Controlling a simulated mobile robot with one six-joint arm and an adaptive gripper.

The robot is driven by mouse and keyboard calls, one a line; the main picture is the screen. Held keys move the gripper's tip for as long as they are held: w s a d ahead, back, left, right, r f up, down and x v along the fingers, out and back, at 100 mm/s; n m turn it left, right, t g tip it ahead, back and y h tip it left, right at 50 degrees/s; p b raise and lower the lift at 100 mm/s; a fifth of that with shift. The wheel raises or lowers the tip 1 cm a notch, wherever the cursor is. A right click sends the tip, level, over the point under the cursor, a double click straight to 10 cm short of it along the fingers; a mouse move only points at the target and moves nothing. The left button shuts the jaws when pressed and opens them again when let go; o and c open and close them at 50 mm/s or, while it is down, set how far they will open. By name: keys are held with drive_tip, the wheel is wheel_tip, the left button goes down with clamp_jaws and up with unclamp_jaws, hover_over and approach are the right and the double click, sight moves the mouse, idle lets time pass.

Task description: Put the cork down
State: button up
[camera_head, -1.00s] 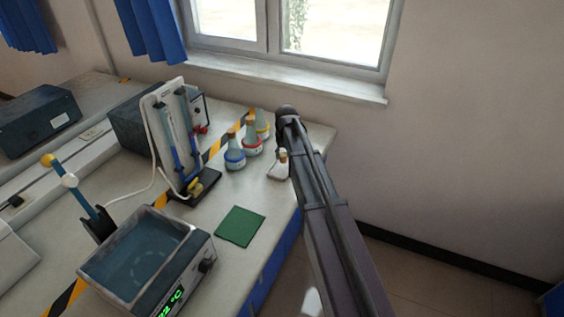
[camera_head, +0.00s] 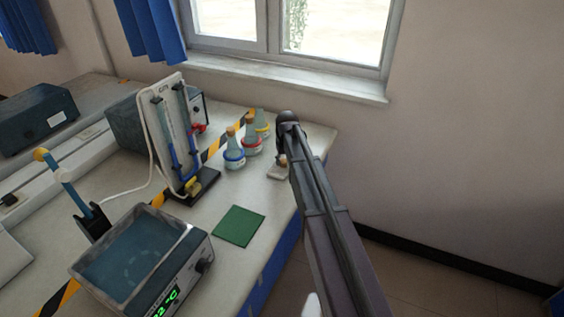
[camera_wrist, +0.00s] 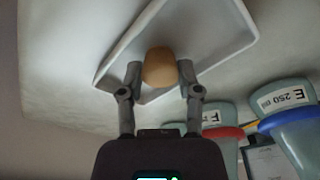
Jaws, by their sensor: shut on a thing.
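A tan cork (camera_wrist: 160,66) sits between the two fingertips of my gripper (camera_wrist: 160,78) in the wrist view. The gripper is shut on it. A small white tray (camera_wrist: 218,62) lies under and around the cork in that view. I cannot tell whether the cork touches the tray. In the head view the white tray (camera_head: 277,173) lies near the bench's right edge, with the cork (camera_head: 283,160) at it, and my arm hides most of the gripper and part of the tray.
Flasks with blue (camera_head: 235,157), red (camera_head: 252,140) and yellow (camera_head: 263,124) rings stand left of the tray. A green mat (camera_head: 239,227) lies in front, beside a water bath (camera_head: 140,255). A stand with blue tubes (camera_head: 175,140) is farther left. The window wall is behind.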

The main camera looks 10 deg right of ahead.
drive_tip(key=shift+f, duration=0.15)
drive_tip(key=o, duration=0.7)
drive_tip(key=shift+o, duration=0.2)
drive_tip(key=shift+r, duration=0.2)
wheel_tip(320, 180, up, 12)
drive_tip(key=s+p, duration=0.1)
drive_tip(key=p, duration=1.1)
drive_tip(key=shift+s+d, duration=0.15)
drive_tip(key=shift+s, duration=0.25)
drive_tip(key=shift+f, duration=0.1)
drive_tip(key=s+m+g, duration=0.1)
drive_tip(key=s, duration=2.6)
drive_tip(key=shift+s+a+m+g, duration=0.2)
drive_tip(key=shift+a+m+g, duration=0.2)
drive_tip(key=shift+f, duration=0.1)
